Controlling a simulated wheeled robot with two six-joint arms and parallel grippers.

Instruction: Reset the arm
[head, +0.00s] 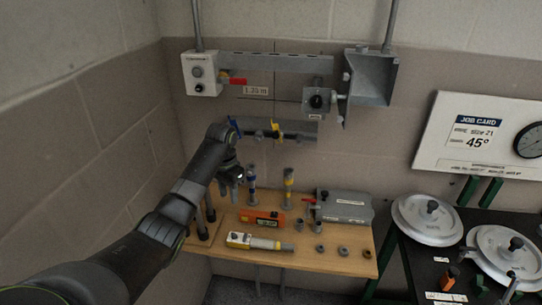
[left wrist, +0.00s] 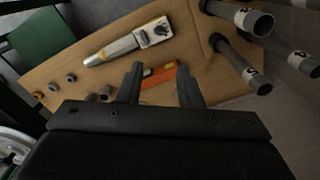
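My left arm (head: 185,200) reaches in from the lower left of the head view, and its gripper (head: 238,174) is above the left part of the wooden bench. In the left wrist view the two dark fingers of my left gripper (left wrist: 160,85) stand apart with nothing between them. An orange tool (left wrist: 160,75) lies on the bench beyond the fingers; the head view shows it too (head: 262,217). My right gripper does not show in either view.
The wooden bench (head: 335,262) holds a yellow-and-grey tool (head: 260,242), upright tubes with coloured bands (head: 288,187), a grey box (head: 343,206) and small rings. Wall boxes (head: 202,73) and a rail hang behind. A black table with round discs (head: 428,219) and a job card (head: 480,136) are right.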

